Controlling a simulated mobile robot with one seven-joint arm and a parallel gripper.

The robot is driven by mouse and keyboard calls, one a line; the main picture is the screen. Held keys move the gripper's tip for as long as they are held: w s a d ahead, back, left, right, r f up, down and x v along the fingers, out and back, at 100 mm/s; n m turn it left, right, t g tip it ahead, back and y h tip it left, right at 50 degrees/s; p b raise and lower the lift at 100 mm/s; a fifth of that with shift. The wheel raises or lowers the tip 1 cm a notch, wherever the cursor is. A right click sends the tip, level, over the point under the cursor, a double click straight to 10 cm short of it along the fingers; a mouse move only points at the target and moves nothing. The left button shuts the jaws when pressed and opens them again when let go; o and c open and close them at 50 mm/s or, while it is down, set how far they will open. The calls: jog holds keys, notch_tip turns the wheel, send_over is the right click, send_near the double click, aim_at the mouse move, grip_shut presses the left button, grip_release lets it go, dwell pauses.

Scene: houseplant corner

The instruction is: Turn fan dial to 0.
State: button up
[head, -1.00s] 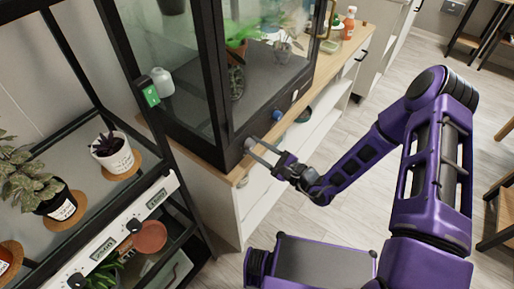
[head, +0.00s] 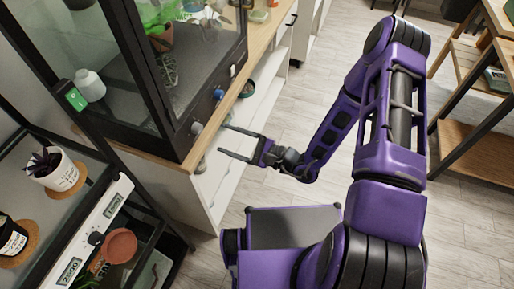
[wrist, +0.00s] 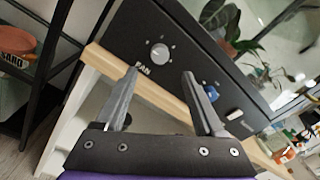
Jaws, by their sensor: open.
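The fan dial (wrist: 159,52) is a round light-grey knob on the black front panel of a glass cabinet, with the word FAN printed below it in the wrist view. Small marks surround it, too small to read, and I cannot tell which one it points at. In the head view the dial (head: 197,128) is the nearest knob on the panel. My gripper (head: 223,140) is open and empty, apart from the dial and out in front of the panel. In the wrist view its fingertips (wrist: 160,73) lie either side of and below the dial.
A blue knob (wrist: 211,93) and a white switch (wrist: 234,115) sit farther along the panel. The cabinet stands on a wooden countertop (wrist: 165,98) whose edge runs below the panel. A black shelf rack with potted plants (head: 55,170) stands at left.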

jog(key=v, duration=0.9)
jog(key=shift+d, duration=0.1)
